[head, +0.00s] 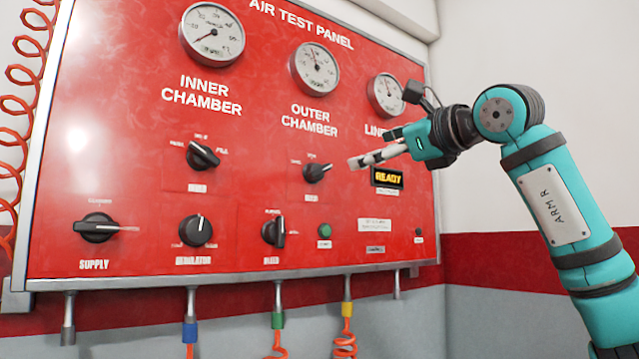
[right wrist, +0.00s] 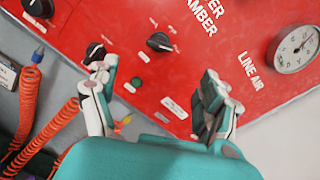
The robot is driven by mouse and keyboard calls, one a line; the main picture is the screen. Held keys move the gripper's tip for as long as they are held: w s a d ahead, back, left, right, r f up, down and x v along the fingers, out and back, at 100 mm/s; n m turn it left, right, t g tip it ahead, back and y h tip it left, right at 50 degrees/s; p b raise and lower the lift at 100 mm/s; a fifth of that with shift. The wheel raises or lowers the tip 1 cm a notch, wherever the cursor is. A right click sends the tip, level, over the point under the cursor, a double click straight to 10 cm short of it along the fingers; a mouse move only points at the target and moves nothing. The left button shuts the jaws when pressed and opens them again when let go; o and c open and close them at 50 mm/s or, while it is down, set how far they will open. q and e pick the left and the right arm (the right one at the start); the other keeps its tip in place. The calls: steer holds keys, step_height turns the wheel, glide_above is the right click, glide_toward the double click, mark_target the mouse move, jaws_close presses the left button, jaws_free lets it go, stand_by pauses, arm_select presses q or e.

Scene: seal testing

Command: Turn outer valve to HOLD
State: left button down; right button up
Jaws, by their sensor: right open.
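The outer chamber valve (head: 316,173) is a black knob on the red air test panel, below the OUTER CHAMBER lettering. Its pointer end is turned to the right and slightly up. The small position labels around it are too small to read surely. In the right wrist view the outer valve (right wrist: 158,42) lies beyond the fingers, apart from them. My right gripper (head: 374,152) is open and empty in front of the panel, just right of the valve; its fingers show spread in the right wrist view (right wrist: 160,80). My left gripper is out of view.
The inner chamber valve (head: 203,156) is left of the outer valve. The bleed knob (head: 274,231) and a green button (head: 325,230) are below. Orange coiled hoses (head: 346,345) hang below the panel.

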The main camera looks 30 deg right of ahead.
mark_target(322, 169)
steer(key=w+p, duration=0.2)
steer(key=w, duration=0.3)
steer(key=w+a+p, duration=0.1)
steer(key=w+p, duration=0.1)
steer(key=w, duration=0.3)
steer(key=w+a+p, duration=0.1)
steer(key=w+p, duration=0.1)
steer(key=w, duration=0.4)
steer(key=shift+a+r+p, duration=0.1)
steer(key=shift+r+p, duration=0.05)
steer(key=shift+p, duration=0.25)
steer(key=shift+w+a, duration=0.1)
steer(key=shift+w, duration=0.5)
steer(key=c, duration=1.2)
